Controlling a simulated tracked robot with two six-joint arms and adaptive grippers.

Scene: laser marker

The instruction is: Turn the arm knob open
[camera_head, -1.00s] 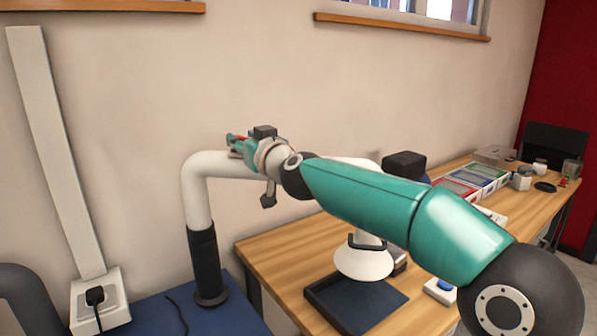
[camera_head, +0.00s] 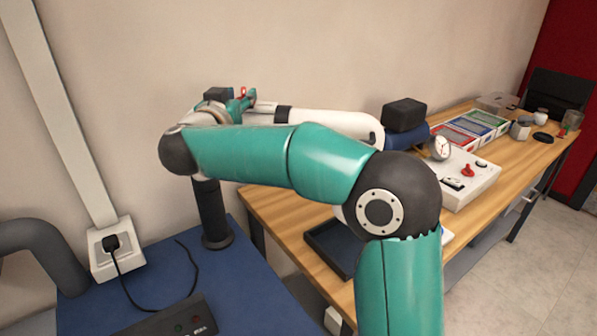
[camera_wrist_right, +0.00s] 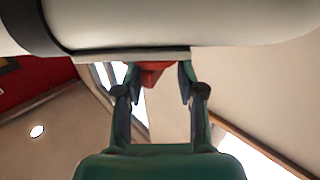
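The white extraction arm (camera_head: 330,122) runs across the middle of the head view, above its black post (camera_head: 212,215). Its red knob (camera_head: 241,93) shows as a small red spot at my right gripper (camera_head: 246,100), which is tiny in that view. In the right wrist view, the red knob (camera_wrist_right: 151,77) sits under the white tube (camera_wrist_right: 190,22), between the two fingertips of my right gripper (camera_wrist_right: 158,80). The fingers stand apart, with a gap visible on the knob's right side. Contact on the left is unclear. My left gripper is out of view.
My right arm covers part of the wooden table. On the table are a white control box (camera_head: 468,180) with a red knob, a black tray (camera_head: 330,243) and colored bins (camera_head: 470,130). A blue surface (camera_head: 255,285) lies at front left; the wall stands close behind.

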